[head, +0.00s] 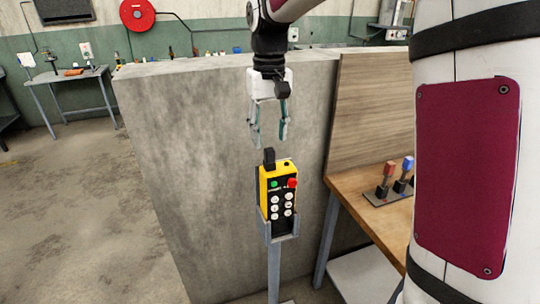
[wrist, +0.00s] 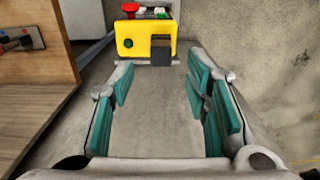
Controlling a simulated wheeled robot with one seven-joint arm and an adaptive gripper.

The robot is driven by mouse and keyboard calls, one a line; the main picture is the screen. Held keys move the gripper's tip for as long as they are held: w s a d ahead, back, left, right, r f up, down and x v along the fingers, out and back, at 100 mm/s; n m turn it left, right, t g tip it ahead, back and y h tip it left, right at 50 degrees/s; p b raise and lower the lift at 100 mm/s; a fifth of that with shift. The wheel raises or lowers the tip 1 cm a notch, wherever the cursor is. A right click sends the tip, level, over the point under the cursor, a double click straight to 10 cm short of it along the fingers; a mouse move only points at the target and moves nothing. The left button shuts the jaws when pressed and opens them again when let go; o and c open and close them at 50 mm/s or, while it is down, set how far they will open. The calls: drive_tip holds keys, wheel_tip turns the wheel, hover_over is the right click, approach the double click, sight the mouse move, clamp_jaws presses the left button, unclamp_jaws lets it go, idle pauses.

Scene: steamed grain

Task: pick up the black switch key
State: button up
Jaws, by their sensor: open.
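The black switch key (head: 269,157) stands upright at the top left of a yellow remote control box (head: 265,183). In the wrist view the key (wrist: 161,51) shows as a dark block on the near end of the yellow box (wrist: 129,31). The box has a green button, a red knob (head: 292,183) and several white buttons, and sits in a grey holder (head: 283,240) on a post. My gripper (head: 269,142) is open and empty, pointing down above the key. In the wrist view my gripper's teal pads (wrist: 160,110) are wide apart, with the key beyond them.
A concrete wall (head: 190,150) stands behind the box. A wooden bench (head: 370,203) at the right carries a stand with red and blue handled items (head: 396,180). Small items line the wall's far side. The floor (head: 70,200) at the left is clear.

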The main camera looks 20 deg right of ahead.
sight(270, 149)
drive_tip(key=f, duration=0.1)
drive_tip(key=f+p, duration=0.1)
drive_tip(key=f, duration=0.1)
drive_tip(key=shift+s+f, duration=0.3)
drive_tip(key=shift+s, duration=0.1)
drive_tip(key=shift+w+f, duration=0.1)
drive_tip(key=shift+f, duration=0.5)
clamp_jaws()
